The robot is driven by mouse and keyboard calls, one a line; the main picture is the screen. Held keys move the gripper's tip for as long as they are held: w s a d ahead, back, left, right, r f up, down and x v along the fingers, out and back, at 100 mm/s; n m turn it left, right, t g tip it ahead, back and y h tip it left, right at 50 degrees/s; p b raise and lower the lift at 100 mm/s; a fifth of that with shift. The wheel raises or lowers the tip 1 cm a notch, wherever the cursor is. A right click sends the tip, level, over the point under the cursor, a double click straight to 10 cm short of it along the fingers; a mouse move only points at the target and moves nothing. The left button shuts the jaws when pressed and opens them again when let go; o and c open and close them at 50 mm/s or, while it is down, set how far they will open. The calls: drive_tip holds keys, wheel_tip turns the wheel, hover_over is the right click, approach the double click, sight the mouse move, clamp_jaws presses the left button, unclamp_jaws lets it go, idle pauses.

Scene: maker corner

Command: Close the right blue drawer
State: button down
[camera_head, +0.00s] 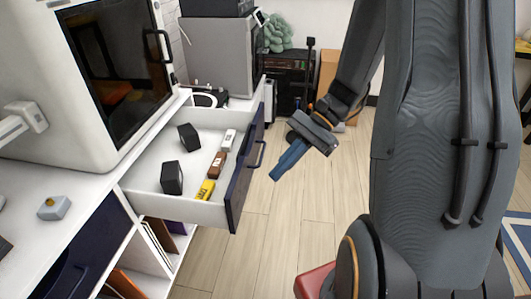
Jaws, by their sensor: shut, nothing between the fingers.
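The right blue drawer (237,188) stands pulled out from the white cabinet. Its dark blue front faces right and carries a handle (257,155). Inside lie two dark blocks (172,178), a yellow item (205,190), a brown item (217,165) and a white item (228,140). My gripper (274,176) is to the right of the drawer front, near the handle, pointing down and left. Its blue fingers are shut and empty. It appears apart from the handle.
A large white machine (70,110) with a dark window stands on the white counter (85,193). A grey box-shaped machine (218,55) stands behind. Wooden floor (240,255) is clear beside the drawer.

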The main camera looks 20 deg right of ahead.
drive_tip(key=w+d+f+m+t+y+b, duration=0.35)
drive_tip(key=w+d+m+t, duration=0.2)
drive_tip(key=d, duration=0.25)
drive_tip(key=w+d+f+m+t+y+b, duration=0.2)
drive_tip(key=w+d+f+m+t+b, duration=0.15)
drive_tip(key=w+d+m+t, duration=0.3)
drive_tip(key=w+a+n+g, duration=0.1)
drive_tip(key=w+a, duration=0.6)
drive_tip(key=a, duration=0.3)
drive_tip(key=shift+w+a+n, duration=0.2)
drive_tip(key=shift+a+n, duration=0.1)
drive_tip(key=shift+w+r, duration=0.1)
